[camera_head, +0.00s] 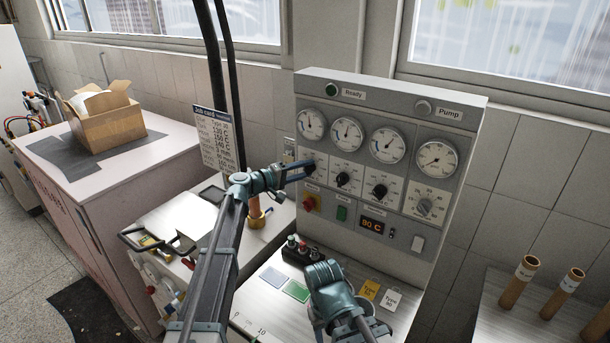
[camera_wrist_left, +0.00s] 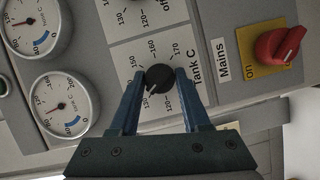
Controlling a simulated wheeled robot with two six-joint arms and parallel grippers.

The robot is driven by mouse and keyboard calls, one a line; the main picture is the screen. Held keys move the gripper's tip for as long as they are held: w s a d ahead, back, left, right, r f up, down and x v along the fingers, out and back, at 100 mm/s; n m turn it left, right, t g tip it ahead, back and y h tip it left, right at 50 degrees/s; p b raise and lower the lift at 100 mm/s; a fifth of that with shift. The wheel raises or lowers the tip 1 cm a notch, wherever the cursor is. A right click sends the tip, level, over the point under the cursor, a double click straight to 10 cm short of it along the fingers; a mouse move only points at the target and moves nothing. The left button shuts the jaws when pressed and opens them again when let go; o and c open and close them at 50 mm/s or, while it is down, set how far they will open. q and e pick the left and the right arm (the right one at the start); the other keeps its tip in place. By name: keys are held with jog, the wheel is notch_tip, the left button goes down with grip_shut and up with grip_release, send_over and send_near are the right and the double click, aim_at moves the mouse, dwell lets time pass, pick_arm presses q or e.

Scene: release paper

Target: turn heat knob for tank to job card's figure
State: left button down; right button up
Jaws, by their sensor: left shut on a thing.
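My left gripper (camera_head: 306,170) is at the leftmost knob on the upright control panel (camera_head: 340,235). In the left wrist view its fingers (camera_wrist_left: 160,74) are shut on the sides of a black round knob (camera_wrist_left: 160,79), beside the label Tank C (camera_wrist_left: 197,66). Figures such as 150, 160 and 170 ring the knob. A pale mark on it points to the lower left; its exact setting is hard to read. The job card (camera_head: 213,138) hangs left of the panel, its small lines only partly legible. My right gripper (camera_head: 325,278) is low in front; its fingers are hidden.
Two similar black knobs (camera_head: 343,180) (camera_head: 379,191) and a grey dial (camera_head: 424,207) continue the row, under several gauges (camera_head: 347,134). A red mains switch (camera_wrist_left: 278,45) is close to my left gripper. Below are a display (camera_head: 372,225) reading 80 C and a black switch box (camera_head: 303,252).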

pick_arm(q)
jog(key=shift+f+n+h+b, duration=0.15)
jog(key=shift+n+h+b, duration=0.15)
jog(key=shift+n+b, duration=0.45)
jog(key=shift+n, duration=0.25)
jog(key=shift+c, duration=1.9)
grip_release()
jog(key=v, duration=1.3)
jog(key=shift+s+a, duration=0.3)
jog(key=shift+f, duration=0.1)
